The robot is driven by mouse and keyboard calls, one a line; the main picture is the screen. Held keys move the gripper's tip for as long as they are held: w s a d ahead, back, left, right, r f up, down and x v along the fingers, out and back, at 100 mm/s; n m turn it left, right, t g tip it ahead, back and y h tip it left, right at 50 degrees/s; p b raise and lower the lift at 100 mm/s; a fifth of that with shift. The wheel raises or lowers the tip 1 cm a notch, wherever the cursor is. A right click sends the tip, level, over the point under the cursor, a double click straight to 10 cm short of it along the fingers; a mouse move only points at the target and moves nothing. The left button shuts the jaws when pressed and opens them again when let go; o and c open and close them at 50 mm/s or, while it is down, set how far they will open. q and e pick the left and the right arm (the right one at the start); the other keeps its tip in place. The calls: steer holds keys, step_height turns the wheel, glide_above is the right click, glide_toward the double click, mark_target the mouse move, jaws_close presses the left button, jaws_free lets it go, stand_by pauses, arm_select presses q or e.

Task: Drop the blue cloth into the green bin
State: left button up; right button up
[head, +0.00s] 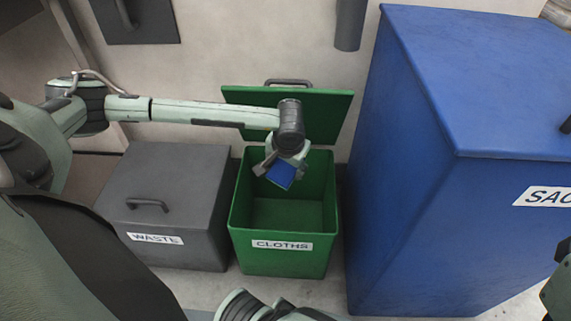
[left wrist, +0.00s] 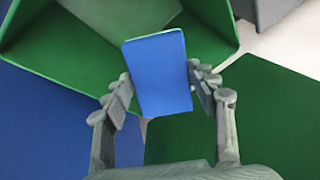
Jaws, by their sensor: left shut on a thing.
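The blue cloth (head: 281,175) shows as a small flat blue piece held over the green bin. My left gripper (head: 278,168) is shut on it. In the left wrist view the cloth (left wrist: 158,75) sits between the two fingers of my left gripper (left wrist: 160,88). The green bin (head: 284,262), labelled CLOTHS, stands open with its lid (head: 335,108) raised at the back. The gripper and cloth are above the bin's opening, and the visible part of its floor is bare. My right gripper cannot be made out.
A dark grey bin (head: 165,185) labelled WASTE stands shut to the left of the green bin. A tall blue container (head: 420,200) with a label starting SAC stands close on the right. The wall is behind the green bin's raised lid.

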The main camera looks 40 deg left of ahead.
arm_select(q)
steer(key=o, duration=1.1)
steer(key=v, duration=1.2)
steer(key=shift+s, duration=0.1)
